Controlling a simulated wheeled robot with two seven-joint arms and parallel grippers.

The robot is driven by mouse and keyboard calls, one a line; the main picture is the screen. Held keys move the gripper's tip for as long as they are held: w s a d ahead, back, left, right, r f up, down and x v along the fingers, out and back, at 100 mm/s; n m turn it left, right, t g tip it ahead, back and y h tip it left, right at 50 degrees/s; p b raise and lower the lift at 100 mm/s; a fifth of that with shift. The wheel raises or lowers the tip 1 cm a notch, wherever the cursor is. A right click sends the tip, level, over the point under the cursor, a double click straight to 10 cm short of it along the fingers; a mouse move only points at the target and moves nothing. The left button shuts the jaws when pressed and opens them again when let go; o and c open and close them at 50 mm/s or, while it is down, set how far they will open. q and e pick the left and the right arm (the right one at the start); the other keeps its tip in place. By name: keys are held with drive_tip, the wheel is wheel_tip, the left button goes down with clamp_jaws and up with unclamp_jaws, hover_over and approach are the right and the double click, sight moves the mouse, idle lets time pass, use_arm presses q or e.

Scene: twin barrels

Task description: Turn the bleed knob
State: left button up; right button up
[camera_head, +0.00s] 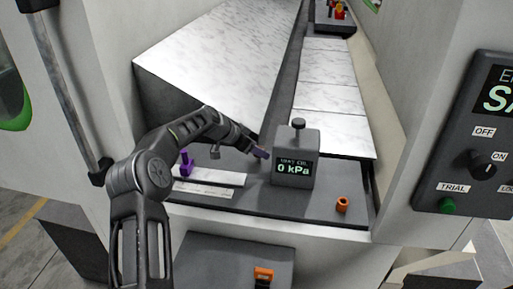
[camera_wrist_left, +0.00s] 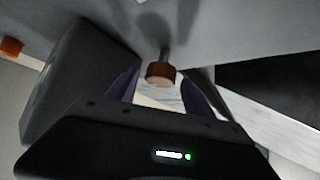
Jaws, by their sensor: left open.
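A grey box (camera_head: 297,160) with a display reading 0 kPa stands on the dark bench, with a dark round knob (camera_head: 298,123) on top. My left gripper (camera_head: 261,153) is just left of this box, its purple fingertips close to the box's side. In the left wrist view, a brown round knob (camera_wrist_left: 160,74) on a short grey stem shows between the open fingers of my left gripper (camera_wrist_left: 160,92). I cannot tell whether either finger touches it. The grey box (camera_wrist_left: 75,85) is beside it at left. In the head view I cannot make out the brown knob. My right gripper is not in view.
A purple piece (camera_head: 186,162) and a white block (camera_head: 210,176) are left of the box. An orange ring (camera_head: 342,204) lies at right, and an orange part (camera_head: 263,274) is lower down. A control panel (camera_head: 480,140) is on the right wall. White marbled panels (camera_head: 215,60) are behind.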

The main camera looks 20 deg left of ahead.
use_arm(q)
drive_tip(key=shift+c, duration=0.3)
clamp_jaws()
idle(0.3)
